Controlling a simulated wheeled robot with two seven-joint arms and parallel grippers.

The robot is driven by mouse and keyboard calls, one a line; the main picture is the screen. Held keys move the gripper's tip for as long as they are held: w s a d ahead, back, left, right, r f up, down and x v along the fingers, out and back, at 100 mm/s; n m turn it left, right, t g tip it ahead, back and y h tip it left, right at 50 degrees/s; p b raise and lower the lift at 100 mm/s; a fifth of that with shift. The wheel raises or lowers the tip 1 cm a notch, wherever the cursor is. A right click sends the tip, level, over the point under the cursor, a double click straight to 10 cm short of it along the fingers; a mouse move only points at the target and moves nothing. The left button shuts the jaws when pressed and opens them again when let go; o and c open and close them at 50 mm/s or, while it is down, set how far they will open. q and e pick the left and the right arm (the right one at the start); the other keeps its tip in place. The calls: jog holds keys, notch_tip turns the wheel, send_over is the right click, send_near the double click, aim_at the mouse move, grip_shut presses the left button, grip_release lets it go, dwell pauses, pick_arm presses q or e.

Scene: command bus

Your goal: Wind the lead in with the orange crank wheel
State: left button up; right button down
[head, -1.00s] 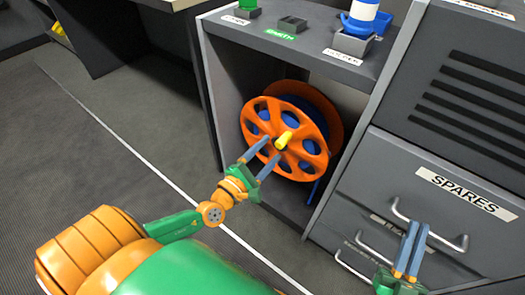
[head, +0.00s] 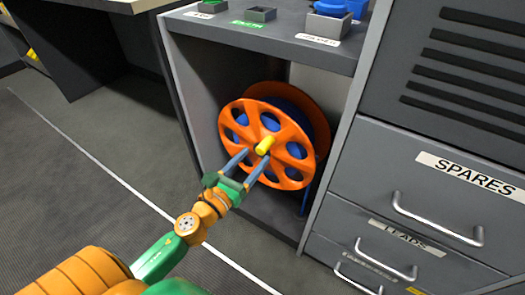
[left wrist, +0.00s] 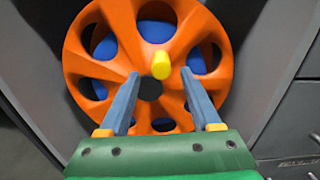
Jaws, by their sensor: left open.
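The orange crank wheel (head: 240,134) stands upright in an open bay under the counter, with round holes around its face. A yellow knob (head: 265,146) sticks out of its face toward me. Blue lead (head: 311,117) is on the reel behind the wheel. My left gripper (head: 252,162) is open, its two blue fingers pointing at the wheel just below the knob. In the left wrist view the knob (left wrist: 161,65) lies between and beyond the fingertips (left wrist: 160,77), with nothing held. Whether the fingertips touch the wheel is hard to tell. My right gripper does not show.
The grey bay wall (head: 187,110) is close on the left of the wheel. Drawers marked SPARES and LEADS, with metal handles (head: 437,219), stand to the right. The counter (head: 275,38) above holds small trays. The floor on the left is clear.

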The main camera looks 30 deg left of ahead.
aim_at(260, 152)
pick_arm(q)
jog(key=w, duration=0.5)
jog(key=shift+w+d, duration=0.25)
jog(key=shift+d, duration=0.05)
grip_shut()
dwell(1.1)
